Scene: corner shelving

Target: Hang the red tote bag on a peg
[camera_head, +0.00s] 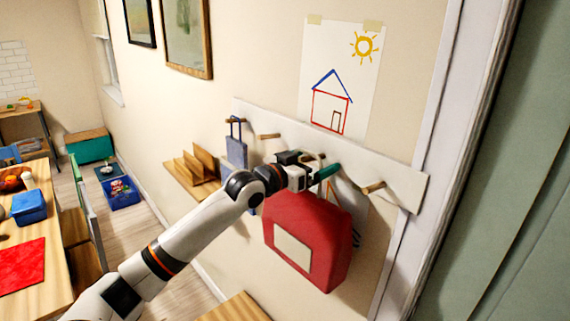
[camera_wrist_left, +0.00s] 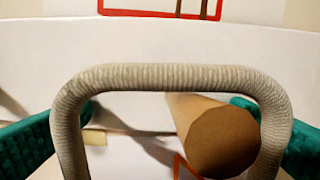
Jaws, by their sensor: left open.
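The red tote bag (camera_head: 305,235) hangs upright in front of the white peg board (camera_head: 405,185), with a pale patch on its front. Its ribbed grey-beige handle (camera_wrist_left: 180,77) arches across the left wrist view. A wooden peg (camera_wrist_left: 222,140) shows inside the handle's loop, its round end facing the camera. I cannot tell whether the handle rests on it. My left gripper (camera_head: 316,172) is at the handle, above the bag. Its green fingers (camera_wrist_left: 160,140) are apart, one on each side of the handle. My arm and gripper hide part of the board. My right gripper is out of view.
A bare peg (camera_head: 373,187) sticks out at the board's right, and another (camera_head: 268,136) at its left. A blue item (camera_head: 236,152) hangs from the leftmost peg. A wooden wall rack (camera_head: 195,175) is left of it. A door frame (camera_head: 465,130) stands close on the right.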

